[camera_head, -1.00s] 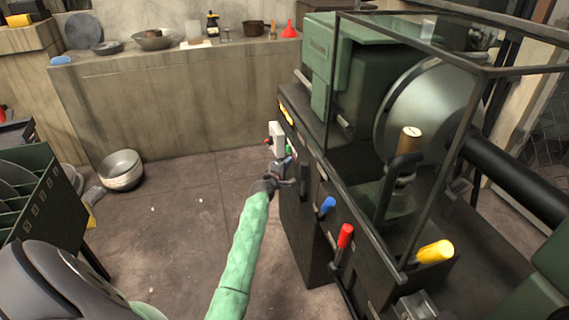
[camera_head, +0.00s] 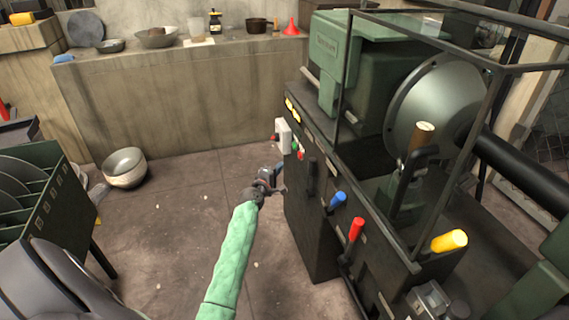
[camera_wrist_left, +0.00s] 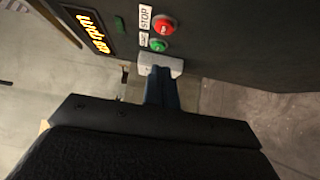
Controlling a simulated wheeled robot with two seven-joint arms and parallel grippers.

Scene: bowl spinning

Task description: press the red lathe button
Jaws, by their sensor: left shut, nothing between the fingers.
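The red lathe button (camera_head: 301,155) is on the front panel of the lathe, beside a green button (camera_head: 295,146). In the left wrist view, the red button (camera_wrist_left: 163,26) has a STOP label, and the green button (camera_wrist_left: 158,45) below it has another label. A white box (camera_head: 283,135) sticks out from the panel by the buttons. My left gripper (camera_head: 276,180) is shut and empty, in front of the panel, below and left of the red button, apart from it. The shut fingers show in the left wrist view (camera_wrist_left: 161,88). My right gripper is out of view.
A lit yellow display (camera_wrist_left: 90,32) is near the buttons.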

